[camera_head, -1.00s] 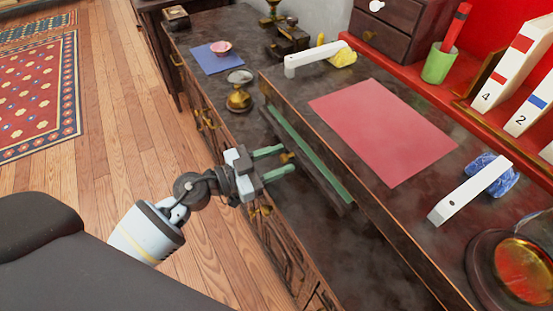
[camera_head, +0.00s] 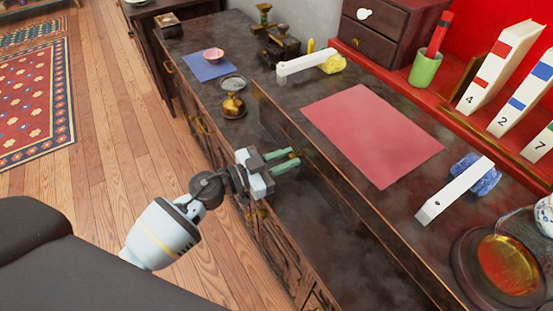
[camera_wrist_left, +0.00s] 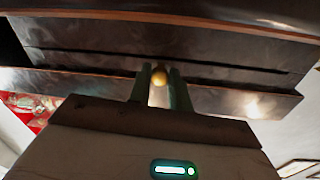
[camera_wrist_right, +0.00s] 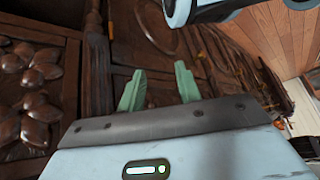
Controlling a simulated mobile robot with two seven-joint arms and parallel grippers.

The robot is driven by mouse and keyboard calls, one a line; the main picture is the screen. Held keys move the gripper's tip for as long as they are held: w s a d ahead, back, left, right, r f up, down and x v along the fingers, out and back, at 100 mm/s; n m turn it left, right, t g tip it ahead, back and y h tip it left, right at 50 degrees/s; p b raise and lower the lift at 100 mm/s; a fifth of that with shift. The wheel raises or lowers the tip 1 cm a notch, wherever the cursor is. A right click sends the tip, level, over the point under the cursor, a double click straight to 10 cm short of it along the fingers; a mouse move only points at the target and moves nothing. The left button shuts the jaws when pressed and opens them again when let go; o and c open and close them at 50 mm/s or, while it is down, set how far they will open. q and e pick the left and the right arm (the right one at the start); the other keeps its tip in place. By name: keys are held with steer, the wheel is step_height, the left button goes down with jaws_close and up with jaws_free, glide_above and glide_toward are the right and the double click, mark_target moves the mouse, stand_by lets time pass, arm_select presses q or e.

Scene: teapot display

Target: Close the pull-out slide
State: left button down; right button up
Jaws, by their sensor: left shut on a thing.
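The pull-out slide (camera_wrist_left: 220,98) is a dark board with a small round brass knob (camera_wrist_left: 160,75). In the left wrist view the knob sits between the two green fingers of my left gripper (camera_wrist_left: 160,88), which is shut on it. In the head view my left gripper (camera_head: 287,158) reaches the front of the raised desk section, and the slide's green top no longer shows. The head view does not show whether a small gap remains. My right gripper (camera_wrist_right: 160,88) is open and empty, its fingers apart before carved dark wood; it is not in the head view.
On the raised top lie a red mat (camera_head: 370,130) and two white bars (camera_head: 455,190). A brass pot (camera_head: 233,107), a blue mat (camera_head: 208,65) and a pink bowl (camera_head: 213,55) stand on the lower surface. The wooden floor (camera_head: 120,190) at left is clear.

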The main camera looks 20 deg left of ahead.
arm_select(q)
steer(key=shift+w+r, duration=0.1)
steer(key=c, duration=1.6)
jaws_free()
steer(key=shift+d, duration=0.1)
steer(key=o, duration=0.3)
steer(key=shift+w+d, duration=0.1)
steer(key=shift+w, duration=0.05)
steer(key=v, duration=0.8)
